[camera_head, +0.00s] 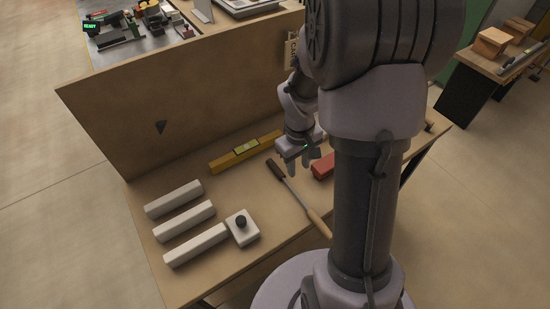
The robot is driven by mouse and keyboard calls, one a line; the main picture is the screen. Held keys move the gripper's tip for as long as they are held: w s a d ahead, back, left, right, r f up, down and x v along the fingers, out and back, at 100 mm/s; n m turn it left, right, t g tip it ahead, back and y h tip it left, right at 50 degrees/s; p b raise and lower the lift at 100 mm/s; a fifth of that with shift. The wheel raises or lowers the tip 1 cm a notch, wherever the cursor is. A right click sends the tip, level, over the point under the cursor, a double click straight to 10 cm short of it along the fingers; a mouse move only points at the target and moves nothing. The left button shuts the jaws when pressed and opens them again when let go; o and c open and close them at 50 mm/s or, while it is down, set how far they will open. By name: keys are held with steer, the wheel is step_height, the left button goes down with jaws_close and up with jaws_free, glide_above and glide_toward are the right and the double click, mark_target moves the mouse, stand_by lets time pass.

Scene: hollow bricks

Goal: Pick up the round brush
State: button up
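A long thin tool that looks like the round brush (293,192) lies on the wooden workbench (215,245). It has a dark brown end toward the back left, a thin shaft, and a light wooden handle toward the front right. My gripper (303,163) points down above the bench, just right of the brush's dark end. Its fingers look spread apart, with nothing seen between them. Its exact height above the bench is hard to tell. My arm hides part of the bench's right side.
A yellow spirit level (230,158) lies behind the brush, and a red block (323,166) lies close right of my gripper. An upright wooden panel (190,100) stands along the back.

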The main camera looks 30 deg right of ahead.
steer(key=b, duration=0.4)
glide_above(298, 197)
steer(key=f, duration=1.2)
steer(key=shift+w+d, duration=0.15)
steer(key=shift+w, duration=0.1)
steer(key=f+b, duration=0.2)
steer(key=f, duration=0.1)
steer(key=f+b, duration=0.1)
steer(key=f, duration=0.1)
steer(key=shift+s+f, duration=0.1)
steer(key=shift+s, duration=0.2)
steer(key=shift+r, duration=0.2)
jaws_close()
